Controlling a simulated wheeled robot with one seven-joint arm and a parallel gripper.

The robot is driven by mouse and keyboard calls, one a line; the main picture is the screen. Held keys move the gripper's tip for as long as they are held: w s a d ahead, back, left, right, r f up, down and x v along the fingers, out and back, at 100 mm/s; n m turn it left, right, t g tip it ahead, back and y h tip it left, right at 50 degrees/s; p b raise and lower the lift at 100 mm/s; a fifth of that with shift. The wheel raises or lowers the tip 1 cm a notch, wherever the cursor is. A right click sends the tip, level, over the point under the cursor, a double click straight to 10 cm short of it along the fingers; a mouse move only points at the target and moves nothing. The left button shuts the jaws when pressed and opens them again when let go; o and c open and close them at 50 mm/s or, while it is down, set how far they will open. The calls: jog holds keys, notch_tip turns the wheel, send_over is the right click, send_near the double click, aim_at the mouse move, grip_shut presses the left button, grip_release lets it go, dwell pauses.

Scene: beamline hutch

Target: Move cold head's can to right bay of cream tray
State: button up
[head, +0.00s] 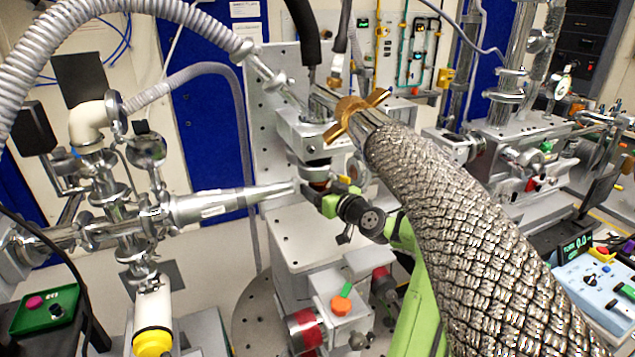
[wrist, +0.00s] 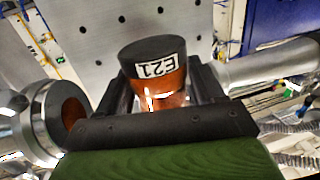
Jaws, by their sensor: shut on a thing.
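The can (wrist: 168,82) is amber with a black lid and a label reading E21, seen close in the wrist view. My gripper (wrist: 160,100) is shut on it, with one dark finger on each side. In the head view the can (head: 319,184) is a small orange-brown patch just below the cold head (head: 312,135). My green gripper (head: 334,199) reaches it from the right. I cannot tell whether the can still touches the cold head. I cannot make out the cream tray in either view.
A metal nozzle (head: 235,203) points at the can from the left. A braided hose (head: 470,240) crosses the right foreground and hides part of my arm. A green box (head: 45,312) stands at lower left. A pale blue console (head: 595,290) sits at the right.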

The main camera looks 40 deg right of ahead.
jog(key=shift+f+b, duration=0.8)
jog(key=shift+b, duration=0.35)
dwell(0.5)
jog(key=shift+f+b, duration=0.8)
jog(key=shift+b, duration=0.1)
